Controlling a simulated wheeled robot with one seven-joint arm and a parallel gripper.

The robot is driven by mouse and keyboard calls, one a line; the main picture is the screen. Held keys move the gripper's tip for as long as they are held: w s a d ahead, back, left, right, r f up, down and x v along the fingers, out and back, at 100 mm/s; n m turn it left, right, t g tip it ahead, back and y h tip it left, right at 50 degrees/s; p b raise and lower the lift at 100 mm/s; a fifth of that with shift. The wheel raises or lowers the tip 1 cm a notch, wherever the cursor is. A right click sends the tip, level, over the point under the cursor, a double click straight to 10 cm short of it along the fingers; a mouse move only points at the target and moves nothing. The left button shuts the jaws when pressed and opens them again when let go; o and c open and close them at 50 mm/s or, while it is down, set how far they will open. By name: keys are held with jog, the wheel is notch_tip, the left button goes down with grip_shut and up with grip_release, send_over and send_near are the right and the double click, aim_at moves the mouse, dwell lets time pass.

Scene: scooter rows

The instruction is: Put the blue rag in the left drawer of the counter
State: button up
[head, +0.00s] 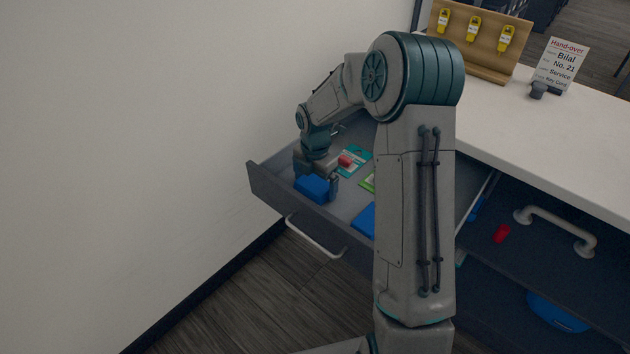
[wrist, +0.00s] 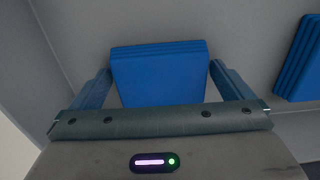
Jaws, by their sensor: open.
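The left drawer (head: 262,187) of the counter (head: 560,130) is pulled open beside the wall. The blue rag (head: 313,188), a folded block, is inside it near the front left corner. In the wrist view the rag (wrist: 160,75) is between the two fingers, with a narrow gap at each side. My gripper (head: 316,181) is low in the drawer at the rag, with its jaws open; its fingers also show in the wrist view (wrist: 160,88). I cannot tell whether the rag rests fully on the drawer floor.
Another blue folded item (head: 362,220) lies in the drawer, also in the wrist view (wrist: 300,62). A teal card with a red item (head: 346,161) lies behind. A red piece (head: 502,233) is in the dark space at right. Key board (head: 475,40) and sign (head: 562,62) stand on top.

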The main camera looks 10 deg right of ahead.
aim_at(315, 182)
jog(key=s+r+m, duration=0.3)
jog(key=r, duration=0.5)
jog(key=s+r+m, duration=0.2)
jog(key=s+r, duration=0.1)
jog(key=r, duration=0.5)
jog(key=s+r+m+t, duration=0.1)
jog(key=s+m+t, duration=0.1)
jog(key=s+m, duration=1.8)
jog(key=shift+s+r+t+p, duration=0.3)
jog(key=shift+s+p, duration=0.05)
jog(key=shift+s, duration=0.2)
